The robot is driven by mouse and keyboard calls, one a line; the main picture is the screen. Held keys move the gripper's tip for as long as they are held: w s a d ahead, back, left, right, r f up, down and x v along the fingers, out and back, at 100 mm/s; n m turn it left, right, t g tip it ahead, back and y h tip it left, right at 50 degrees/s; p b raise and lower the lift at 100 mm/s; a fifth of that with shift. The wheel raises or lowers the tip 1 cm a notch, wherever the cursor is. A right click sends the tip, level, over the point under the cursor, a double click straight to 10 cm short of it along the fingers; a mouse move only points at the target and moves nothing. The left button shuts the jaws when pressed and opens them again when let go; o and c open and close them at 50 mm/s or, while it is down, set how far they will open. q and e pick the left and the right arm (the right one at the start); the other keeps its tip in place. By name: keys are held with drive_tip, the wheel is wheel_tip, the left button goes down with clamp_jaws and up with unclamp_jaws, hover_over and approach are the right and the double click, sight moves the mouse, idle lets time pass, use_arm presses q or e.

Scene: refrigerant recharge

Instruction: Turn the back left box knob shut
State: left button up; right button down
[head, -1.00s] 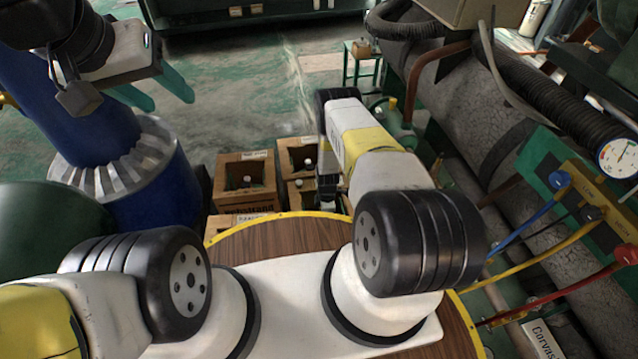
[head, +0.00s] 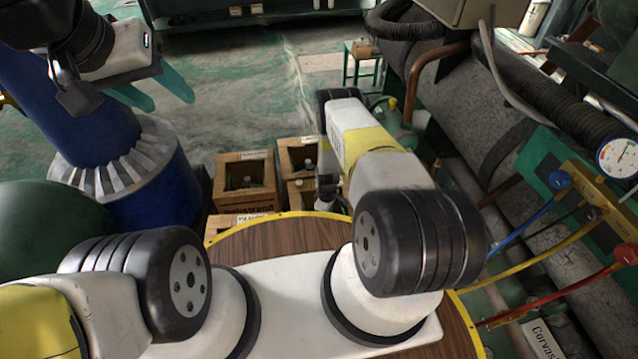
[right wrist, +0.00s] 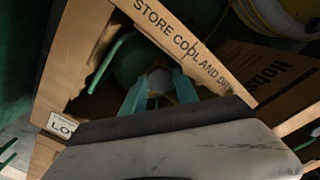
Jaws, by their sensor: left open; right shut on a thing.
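The back left box (head: 244,178) is an open brown crate with a small grey knob (head: 246,181) inside. In the right wrist view, my right gripper (right wrist: 160,95) reaches into an open brown box (right wrist: 190,45) lettered "STORE COOL". Its teal fingers are shut on a pale knob (right wrist: 160,78) atop a green cylinder (right wrist: 130,62). I cannot tell which box this is. In the head view my right gripper is largely hidden by its own arm near the right-hand boxes. My left gripper (head: 172,102) is open and empty, high at the upper left.
Another open box (head: 297,150) stands to the right, with more boxes in front. A blue pillar (head: 150,190) stands left of them. A gauge manifold (head: 590,205) with coloured hoses and a thick pipe are on the right. The green floor behind the boxes is open.

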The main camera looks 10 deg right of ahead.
drive_tip(key=m, duration=0.5)
drive_tip(key=shift+m, duration=0.3)
drive_tip(key=m, duration=1)
drive_tip(key=shift+w+m, duration=0.1)
drive_tip(key=shift+m, duration=0.3)
drive_tip(key=m, duration=0.5)
drive_tip(key=c, duration=1.2)
unclamp_jaws()
